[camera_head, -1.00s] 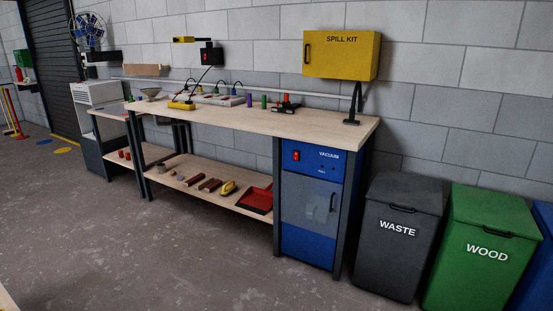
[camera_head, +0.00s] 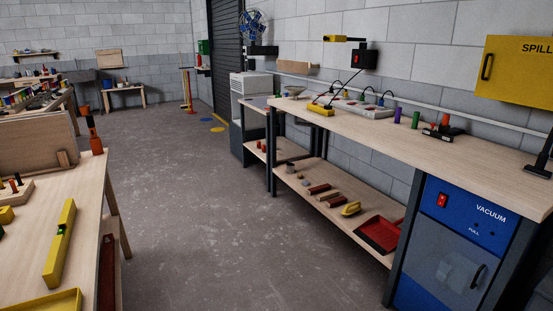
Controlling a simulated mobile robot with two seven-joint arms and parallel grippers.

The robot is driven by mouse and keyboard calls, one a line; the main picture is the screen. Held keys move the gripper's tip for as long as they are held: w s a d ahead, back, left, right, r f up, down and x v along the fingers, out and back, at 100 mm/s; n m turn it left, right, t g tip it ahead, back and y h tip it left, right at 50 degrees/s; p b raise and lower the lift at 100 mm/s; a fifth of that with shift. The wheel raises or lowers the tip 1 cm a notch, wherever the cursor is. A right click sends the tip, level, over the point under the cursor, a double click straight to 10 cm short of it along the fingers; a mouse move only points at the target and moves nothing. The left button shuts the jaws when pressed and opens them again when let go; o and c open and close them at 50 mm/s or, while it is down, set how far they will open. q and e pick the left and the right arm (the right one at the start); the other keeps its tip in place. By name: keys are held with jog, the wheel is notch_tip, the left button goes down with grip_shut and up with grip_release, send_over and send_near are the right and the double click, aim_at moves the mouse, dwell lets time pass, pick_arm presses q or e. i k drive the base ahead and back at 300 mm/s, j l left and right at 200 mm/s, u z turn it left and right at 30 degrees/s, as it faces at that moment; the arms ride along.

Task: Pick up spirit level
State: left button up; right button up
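A yellow spirit level (camera_head: 59,250) with a green vial near its middle lies on the wooden table (camera_head: 88,222) at the lower left of the head view. It lies lengthwise, near the table's right edge. Neither of my grippers shows in the view, so I cannot see whether they are open or shut.
A yellow tray (camera_head: 40,303) lies in front of the level. An orange-and-black tool (camera_head: 93,130) stands at the table's far corner. A long workbench (camera_head: 440,153) with a blue vacuum cabinet (camera_head: 455,240) stands on the right. Concrete floor (camera_head: 200,220) between is clear.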

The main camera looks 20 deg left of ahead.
aim_at(53, 272)
jog(key=i+u, duration=0.15)
jog(key=u, duration=0.3)
jog(key=i+l+u, duration=0.1)
jog(key=u, duration=0.3)
jog(key=i+l+u, duration=0.15)
jog(key=u, duration=0.3)
jog(key=i+l+u, duration=0.1)
jog(key=u, duration=0.35)
jog(key=l+u, duration=0.25)
jog(key=u, duration=0.2)
jog(key=l+u, duration=0.25)
jog(key=u, duration=0.15)
jog(key=i, duration=0.05)
